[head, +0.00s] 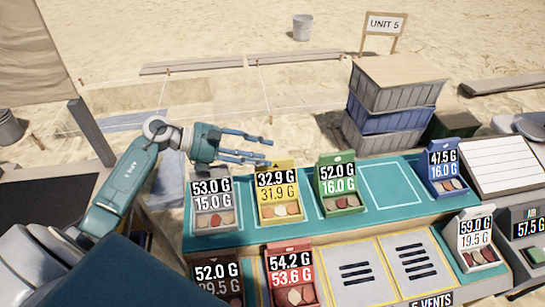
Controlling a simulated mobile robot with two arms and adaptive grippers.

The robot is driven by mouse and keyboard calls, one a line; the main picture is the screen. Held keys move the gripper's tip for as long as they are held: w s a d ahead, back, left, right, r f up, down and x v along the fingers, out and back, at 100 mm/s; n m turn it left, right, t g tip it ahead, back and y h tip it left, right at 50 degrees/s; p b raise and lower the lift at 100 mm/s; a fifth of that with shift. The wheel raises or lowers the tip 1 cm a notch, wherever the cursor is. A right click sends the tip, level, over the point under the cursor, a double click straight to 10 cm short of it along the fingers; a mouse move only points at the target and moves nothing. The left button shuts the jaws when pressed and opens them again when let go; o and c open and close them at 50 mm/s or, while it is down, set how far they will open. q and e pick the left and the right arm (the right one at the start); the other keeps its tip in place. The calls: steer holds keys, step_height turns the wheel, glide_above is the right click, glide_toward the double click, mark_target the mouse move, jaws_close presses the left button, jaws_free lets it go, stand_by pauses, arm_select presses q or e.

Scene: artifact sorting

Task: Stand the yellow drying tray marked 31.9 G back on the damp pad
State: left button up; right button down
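The yellow tray (279,193) stands on the teal surface (378,218) in the back row. Its sign reads 32.9 G above and 31.9 G below, and several small pieces lie in its front. I cannot read a label that names the damp pad; the teal surface has an empty white outline on its right half. My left gripper (268,151) is above and behind the yellow tray, its fingers apart and pointing right, with nothing between them. My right gripper is out of view.
A grey tray (214,217) stands left of the yellow one, a green tray (341,203) right, a blue tray (448,185) further right. In front are a red tray (294,297), slotted vent plates (356,272) and a white tray (478,258). Stacked crates (391,121) stand behind.

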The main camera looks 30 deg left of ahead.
arm_select(q)
steer(key=b+v, duration=0.2)
steer(key=v, duration=0.6)
steer(key=shift+f, duration=0.1)
